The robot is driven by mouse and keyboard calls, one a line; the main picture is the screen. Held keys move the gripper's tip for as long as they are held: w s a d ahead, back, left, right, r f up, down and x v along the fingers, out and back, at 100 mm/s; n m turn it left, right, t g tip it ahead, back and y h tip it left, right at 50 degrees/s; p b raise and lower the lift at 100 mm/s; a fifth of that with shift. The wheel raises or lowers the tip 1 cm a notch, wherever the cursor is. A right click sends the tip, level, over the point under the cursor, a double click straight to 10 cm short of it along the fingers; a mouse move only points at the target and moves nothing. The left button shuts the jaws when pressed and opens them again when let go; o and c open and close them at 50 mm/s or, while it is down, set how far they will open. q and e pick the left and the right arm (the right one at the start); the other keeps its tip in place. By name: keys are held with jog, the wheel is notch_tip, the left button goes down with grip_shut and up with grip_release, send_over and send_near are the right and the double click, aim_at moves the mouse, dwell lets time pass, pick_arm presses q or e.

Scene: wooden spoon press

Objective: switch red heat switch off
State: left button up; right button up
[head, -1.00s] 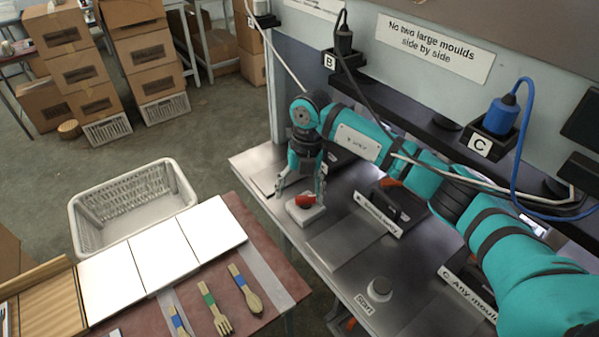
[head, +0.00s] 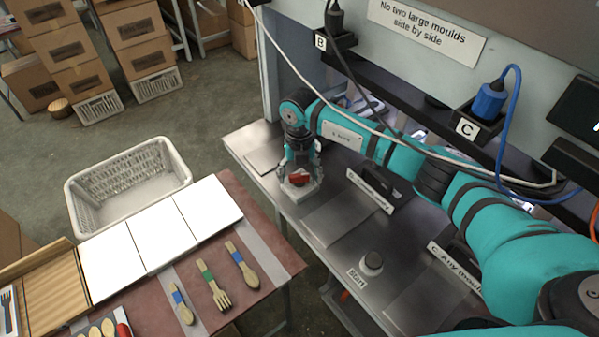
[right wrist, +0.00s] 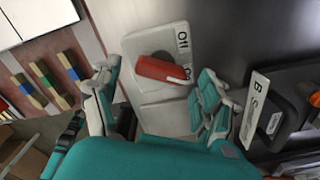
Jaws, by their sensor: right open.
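The red heat switch (head: 299,178) is a red knob on a pale base on the metal bench, near its far left corner. In the right wrist view the red knob (right wrist: 163,70) lies across the base, with "Off" printed above its right end and other lettering partly hidden below it. My right gripper (head: 298,180) is over the switch, pointing down. In the wrist view its fingers (right wrist: 158,92) are open, one on each side of the knob, with gaps between; I cannot tell whether either touches it. My left gripper is not in view.
A round Start button (head: 371,263) is nearer on the bench. Labelled mould stations stand along the bench, under a shelf with a blue plug (head: 489,101). To the left are a white basket (head: 128,187), white panels (head: 157,234) and wooden cutlery (head: 213,285).

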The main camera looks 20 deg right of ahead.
jog(key=shift+c, duration=0.3)
jog(key=c, duration=1.1)
jog(key=shift+w+d+f+n+b, duration=0.1)
jog(key=shift+f+n+b, duration=0.1)
jog(key=shift+n+b, duration=1.1)
jog(key=n+b, duration=0.4)
jog(key=shift+d+b, duration=0.1)
jog(key=shift+b, duration=0.2)
jog(key=n+b, duration=0.2)
jog(key=n, duration=0.1)
jog(key=shift+r, duration=0.1)
jog(key=shift+r+n+b, duration=0.1)
jog(key=shift+n+b, duration=0.75)
jog(key=shift+n, duration=0.25)
jog(key=o, duration=1.2)
jog(key=shift+c, duration=0.2)
